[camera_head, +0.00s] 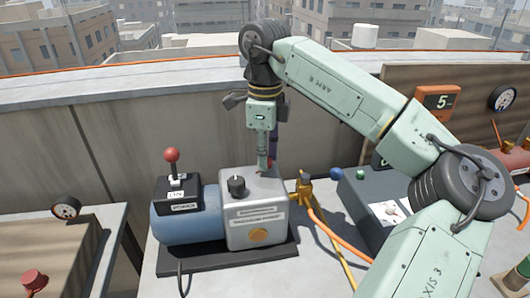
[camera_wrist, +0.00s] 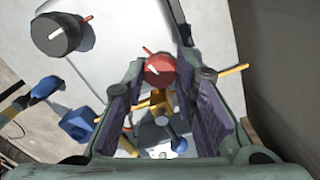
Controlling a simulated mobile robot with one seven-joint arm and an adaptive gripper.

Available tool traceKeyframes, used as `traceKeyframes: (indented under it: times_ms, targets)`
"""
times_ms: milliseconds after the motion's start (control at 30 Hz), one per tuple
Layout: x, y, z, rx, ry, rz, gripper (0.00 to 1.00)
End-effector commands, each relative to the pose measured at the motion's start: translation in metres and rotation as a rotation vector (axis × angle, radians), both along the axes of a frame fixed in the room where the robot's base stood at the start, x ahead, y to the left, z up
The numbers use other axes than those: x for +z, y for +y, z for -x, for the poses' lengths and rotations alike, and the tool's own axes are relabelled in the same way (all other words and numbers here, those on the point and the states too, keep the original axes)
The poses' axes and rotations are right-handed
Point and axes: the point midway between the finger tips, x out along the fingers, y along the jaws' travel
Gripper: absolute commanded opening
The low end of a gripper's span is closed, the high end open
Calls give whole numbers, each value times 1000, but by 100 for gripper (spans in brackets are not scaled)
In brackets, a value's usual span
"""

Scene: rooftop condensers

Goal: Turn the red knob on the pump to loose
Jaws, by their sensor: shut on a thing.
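The pump (camera_head: 258,222) has a pale grey box and a blue cylinder (camera_head: 187,223) on a dark base. Its red knob (camera_wrist: 160,70) shows in the wrist view between my fingertips, with a white pointer line slanting up-left and a short red mark just beyond it. My gripper (camera_head: 264,165) points down at the back right of the box, shut on the knob. My fingers and wrist hide the knob in the head view. A black knob (camera_head: 237,186) stands on the box top; it also shows in the wrist view (camera_wrist: 56,34).
A switch with a red-ball lever (camera_head: 171,156) stands on the pump's left. A brass fitting (camera_head: 305,190) with an orange hose (camera_head: 330,233) is close on the right, beside a dark control box (camera_head: 365,200). A parapet wall (camera_head: 150,120) runs behind.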

Motion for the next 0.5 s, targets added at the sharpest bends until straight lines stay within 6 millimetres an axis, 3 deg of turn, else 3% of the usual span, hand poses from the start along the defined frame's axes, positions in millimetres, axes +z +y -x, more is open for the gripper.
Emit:
traceKeyframes:
  times_ms: [500]
  targets:
    - [1,0,0,490,-2,-1,0]
